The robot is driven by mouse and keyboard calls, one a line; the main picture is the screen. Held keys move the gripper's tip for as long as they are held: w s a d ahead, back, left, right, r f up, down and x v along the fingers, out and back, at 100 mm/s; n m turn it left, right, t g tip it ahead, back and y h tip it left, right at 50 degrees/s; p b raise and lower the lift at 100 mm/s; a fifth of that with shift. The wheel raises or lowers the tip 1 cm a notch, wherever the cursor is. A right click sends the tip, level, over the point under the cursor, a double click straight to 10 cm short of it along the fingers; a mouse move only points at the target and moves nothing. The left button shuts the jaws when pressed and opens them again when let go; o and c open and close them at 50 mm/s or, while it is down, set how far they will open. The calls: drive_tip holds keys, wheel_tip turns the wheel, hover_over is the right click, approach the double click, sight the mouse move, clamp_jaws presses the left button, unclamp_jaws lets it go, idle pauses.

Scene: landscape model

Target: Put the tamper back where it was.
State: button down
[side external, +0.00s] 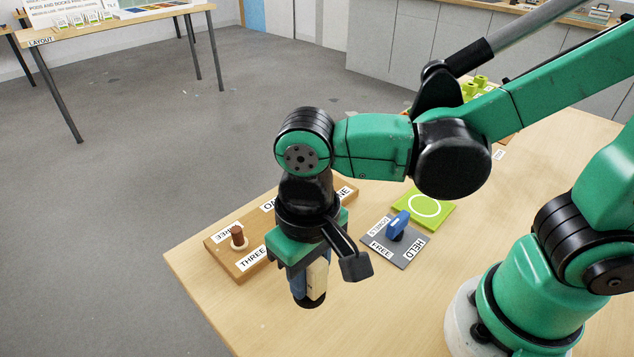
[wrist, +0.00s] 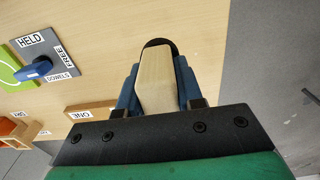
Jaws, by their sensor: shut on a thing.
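My gripper (side external: 308,272) points down over the near left part of the table. Its blue fingers are shut on the tamper, which has a pale wooden body (side external: 317,280) and a dark round end (side external: 309,302) below. In the wrist view the tamper (wrist: 156,85) sits between the fingers, dark end away from the camera. I cannot tell whether that end touches the table. A wooden board (side external: 222,250) with labels reading ONE and THREE lies behind my gripper, partly hidden by it. A small brown peg-like piece (side external: 237,237) stands on the board by the THREE labels.
A grey plate (side external: 388,252) with a blue knob (side external: 397,224) and labels including FREE and HELD lies right of my gripper. A green square with a white circle (side external: 440,212) lies behind it. The table's left edge is close to the board; the front table area is clear.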

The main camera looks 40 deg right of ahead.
drive_tip(key=shift+f, duration=3.1)
drive_tip(key=shift+f, duration=0.15)
drive_tip(key=c, duration=0.6)
unclamp_jaws()
drive_tip(key=shift+o, duration=0.2)
wheel_tip(320, 180, up, 12)
drive_tip(key=shift+r, duration=0.1)
drive_tip(key=shift+w+d, duration=0.2)
drive_tip(key=shift+d, duration=0.15)
drive_tip(key=w+d+t, duration=0.5)
drive_tip(key=d+t, duration=0.2)
drive_tip(key=d, duration=0.7)
drive_tip(key=shift+w+d+f, duration=0.2)
drive_tip(key=shift+f, duration=0.15)
